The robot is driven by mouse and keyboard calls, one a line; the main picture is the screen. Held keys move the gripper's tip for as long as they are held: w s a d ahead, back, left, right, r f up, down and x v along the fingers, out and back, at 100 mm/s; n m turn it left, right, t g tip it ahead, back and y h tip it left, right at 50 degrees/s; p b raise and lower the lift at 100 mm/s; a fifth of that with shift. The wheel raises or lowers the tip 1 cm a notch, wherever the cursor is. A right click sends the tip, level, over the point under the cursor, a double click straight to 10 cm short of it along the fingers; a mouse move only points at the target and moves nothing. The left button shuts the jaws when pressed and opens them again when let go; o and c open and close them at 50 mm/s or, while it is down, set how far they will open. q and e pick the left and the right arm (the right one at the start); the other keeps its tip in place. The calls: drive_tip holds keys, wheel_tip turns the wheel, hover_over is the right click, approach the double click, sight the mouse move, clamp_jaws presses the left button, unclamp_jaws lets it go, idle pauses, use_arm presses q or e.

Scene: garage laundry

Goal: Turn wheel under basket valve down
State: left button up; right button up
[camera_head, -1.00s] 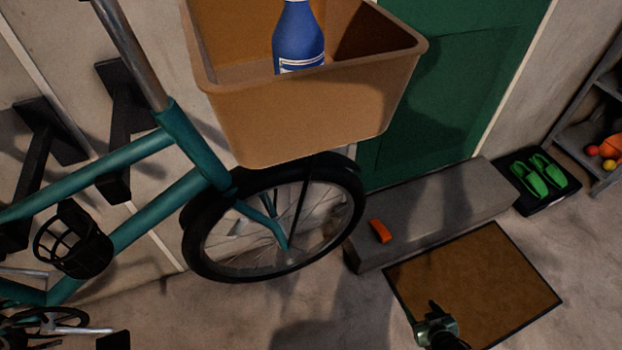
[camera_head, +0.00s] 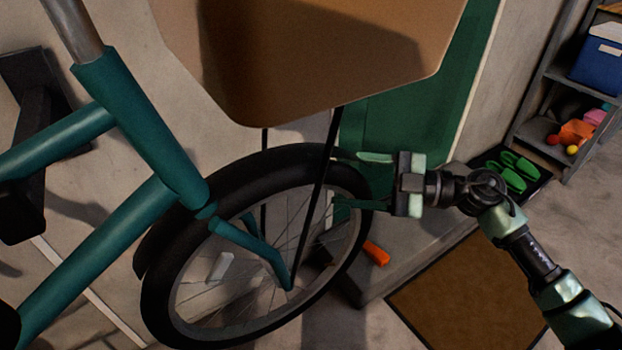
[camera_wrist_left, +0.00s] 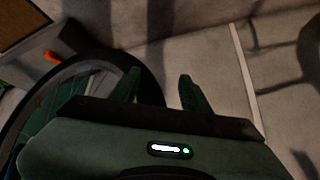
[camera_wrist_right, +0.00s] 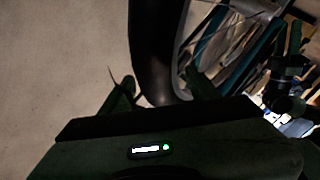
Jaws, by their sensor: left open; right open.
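The front wheel (camera_head: 250,190) of the teal bicycle stands under the brown basket (camera_head: 330,60), with a black tyre and thin spokes. A small pale piece (camera_head: 221,267) sits among the lower-left spokes; I cannot tell whether it is the valve. My right gripper (camera_head: 350,180) is open at the tyre's right edge. In the right wrist view the tyre (camera_wrist_right: 155,50) runs between its open fingers (camera_wrist_right: 160,88); contact is unclear. My left gripper (camera_wrist_left: 160,85) is open in the left wrist view, with the tyre (camera_wrist_left: 75,65) by its left finger. It is hidden in the head view.
The teal frame (camera_head: 120,220) fills the left. A grey step (camera_head: 410,240) with an orange block (camera_head: 376,253) lies right of the wheel, before the green door (camera_head: 410,120). A brown mat (camera_head: 470,290), green shoes (camera_head: 515,170) and a shelf (camera_head: 560,90) are farther right.

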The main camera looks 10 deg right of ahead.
sight(323, 176)
use_arm(q)
drive_tip(key=shift+w+d+r+t, duration=0.3)
drive_tip(key=shift+w+r, duration=0.05)
drive_tip(key=shift+w, duration=0.2)
drive_tip(key=shift+w+d+r+t, duration=0.3)
drive_tip(key=shift+w, duration=0.25)
use_arm(e)
drive_tip(key=shift+x, duration=2.55)
clamp_jaws()
